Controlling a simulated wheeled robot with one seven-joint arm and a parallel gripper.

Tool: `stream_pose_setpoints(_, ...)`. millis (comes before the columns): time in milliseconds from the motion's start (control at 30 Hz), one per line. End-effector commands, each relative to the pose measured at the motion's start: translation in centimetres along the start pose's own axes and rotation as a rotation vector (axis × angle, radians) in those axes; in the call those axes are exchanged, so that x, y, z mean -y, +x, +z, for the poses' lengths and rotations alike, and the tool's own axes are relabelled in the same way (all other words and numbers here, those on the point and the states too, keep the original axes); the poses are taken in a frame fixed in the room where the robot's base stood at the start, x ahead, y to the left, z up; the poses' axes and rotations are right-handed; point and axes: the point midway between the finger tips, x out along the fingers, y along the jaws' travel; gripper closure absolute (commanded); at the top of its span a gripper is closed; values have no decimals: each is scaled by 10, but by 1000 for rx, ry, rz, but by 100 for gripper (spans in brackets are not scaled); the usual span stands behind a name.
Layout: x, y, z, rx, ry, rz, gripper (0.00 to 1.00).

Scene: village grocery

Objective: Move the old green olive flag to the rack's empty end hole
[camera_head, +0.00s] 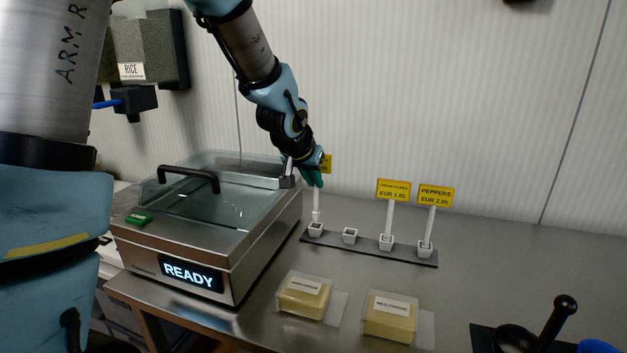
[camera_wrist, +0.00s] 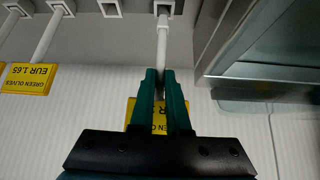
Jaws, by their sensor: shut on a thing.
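In the head view this flag's card (camera_head: 326,163) peeks out beside my gripper (camera_head: 314,182). The stick hangs upright over the leftmost hole (camera_head: 315,230) of the dark rack (camera_head: 368,247); its foot shows above that hole, and I cannot tell whether its tip is inside. The second hole (camera_head: 349,236) is empty. A green olives flag at EUR 1.65 (camera_head: 394,190) and a peppers flag (camera_head: 436,196) stand in the other holes.
A steel machine with a glass lid (camera_head: 205,215), showing READY, stands close left of the rack. Two labelled tubs (camera_head: 304,297) (camera_head: 389,317) sit in front. A dark handled tool (camera_head: 555,325) is at the front right. The counter right of the rack is clear.

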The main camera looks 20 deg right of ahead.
Motion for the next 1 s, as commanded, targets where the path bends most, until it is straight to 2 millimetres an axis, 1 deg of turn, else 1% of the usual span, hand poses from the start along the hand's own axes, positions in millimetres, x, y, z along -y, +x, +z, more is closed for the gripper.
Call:
stream_pose_setpoints(333, 0, 1, 0, 0, 0, 0, 100)
stream_pose_setpoints(667, 0, 7, 5, 0, -1, 0, 100)
stream_pose_setpoints(1000, 0, 6, 5, 0, -1, 0, 100)
